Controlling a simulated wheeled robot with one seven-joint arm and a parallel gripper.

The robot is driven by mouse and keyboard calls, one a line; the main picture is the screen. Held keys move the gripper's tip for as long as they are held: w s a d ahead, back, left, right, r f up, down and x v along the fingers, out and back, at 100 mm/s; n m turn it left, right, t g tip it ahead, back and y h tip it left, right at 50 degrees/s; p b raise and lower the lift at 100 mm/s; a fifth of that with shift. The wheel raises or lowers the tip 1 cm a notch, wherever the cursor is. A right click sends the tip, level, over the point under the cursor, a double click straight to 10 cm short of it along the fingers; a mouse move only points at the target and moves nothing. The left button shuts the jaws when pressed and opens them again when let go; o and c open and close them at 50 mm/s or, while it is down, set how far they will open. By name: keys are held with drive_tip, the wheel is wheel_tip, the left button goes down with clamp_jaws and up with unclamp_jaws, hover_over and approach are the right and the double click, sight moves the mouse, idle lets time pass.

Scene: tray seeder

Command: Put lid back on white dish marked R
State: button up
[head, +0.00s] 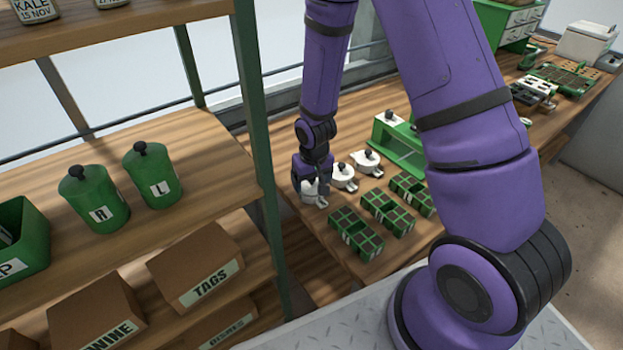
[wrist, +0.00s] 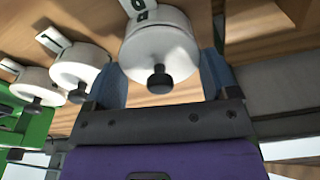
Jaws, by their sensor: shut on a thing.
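Three white round dishes stand on the wooden bench, with black-knobbed white lids. My gripper (head: 316,186) is at the leftmost white dish (head: 309,198) in the head view. In the wrist view my gripper's two blue fingers (wrist: 162,80) flank a white lid (wrist: 158,52) with a black knob and are shut on it. The lid is at that dish; I cannot tell whether it rests fully. A dark-lettered label (wrist: 142,8) shows beyond it, cut by the edge and hard to read. The middle dish (head: 344,178) and far dish (head: 367,164) stand to the right.
Several green seed trays (head: 356,234) lie in front of the dishes. A green-and-white box (head: 398,139) stands behind. A shelf post (head: 255,130) is at left, with green canisters marked R (head: 94,200) and L (head: 152,176) on the shelf. Bare bench shows at front left.

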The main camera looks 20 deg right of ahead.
idle(0.8)
drive_tip(key=o, duration=0.8)
drive_tip(key=shift+r, duration=3.45)
clamp_jaws()
drive_tip(key=shift+f, duration=2.15)
